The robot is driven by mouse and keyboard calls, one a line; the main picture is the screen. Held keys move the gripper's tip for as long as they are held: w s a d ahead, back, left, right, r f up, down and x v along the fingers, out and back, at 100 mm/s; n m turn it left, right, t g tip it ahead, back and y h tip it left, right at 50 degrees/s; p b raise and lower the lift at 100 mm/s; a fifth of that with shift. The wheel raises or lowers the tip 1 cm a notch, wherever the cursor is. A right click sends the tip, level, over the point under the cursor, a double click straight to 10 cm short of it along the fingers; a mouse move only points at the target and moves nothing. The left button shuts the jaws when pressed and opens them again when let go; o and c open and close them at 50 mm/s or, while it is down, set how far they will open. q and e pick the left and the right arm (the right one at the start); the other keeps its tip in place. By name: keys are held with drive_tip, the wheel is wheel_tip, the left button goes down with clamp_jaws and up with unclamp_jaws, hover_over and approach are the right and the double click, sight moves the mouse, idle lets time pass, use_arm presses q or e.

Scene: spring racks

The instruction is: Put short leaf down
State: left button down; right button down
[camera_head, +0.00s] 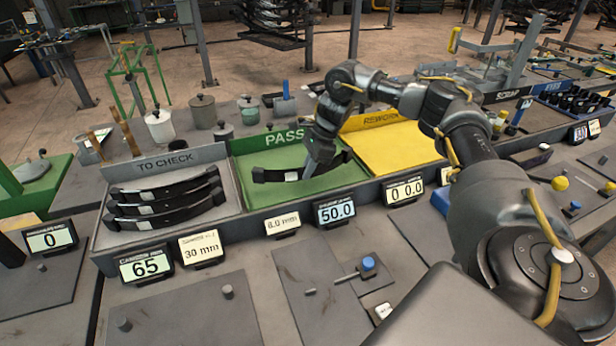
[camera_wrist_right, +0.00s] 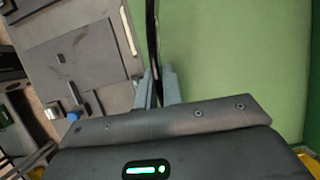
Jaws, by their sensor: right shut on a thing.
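A black short leaf (camera_head: 272,175) with a pale label lies low over the green PASS tray (camera_head: 236,168) in the head view. My right gripper (camera_head: 314,166) reaches down into that tray and is shut on the leaf. In the right wrist view the leaf (camera_wrist_right: 151,40) shows edge-on as a thin dark strip between the fingers (camera_wrist_right: 158,88), with green tray floor (camera_wrist_right: 235,60) to its right. I cannot tell whether the leaf touches the floor. My left gripper is not in view.
The grey TO CHECK tray (camera_head: 232,205) on the left holds several black leaves (camera_head: 165,198). The yellow REWORK tray (camera_head: 385,150) on the right looks empty. Small displays (camera_head: 336,212) line the front edge. Pots (camera_head: 203,112) stand behind the trays.

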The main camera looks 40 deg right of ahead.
sight(308, 187)
drive_tip(key=shift+w+d+f, duration=0.1)
wheel_tip(308, 187, down, 3)
drive_tip(key=shift+d+r+p, duration=0.1)
drive_tip(key=shift+p, duration=0.9)
drive_tip(key=shift+w+f, duration=0.1)
drive_tip(key=shift+f, duration=0.15)
drive_tip(key=shift+f, duration=0.1)
drive_tip(key=c, duration=1.5)
unclamp_jaws()
drive_tip(key=shift+c, duration=0.2)
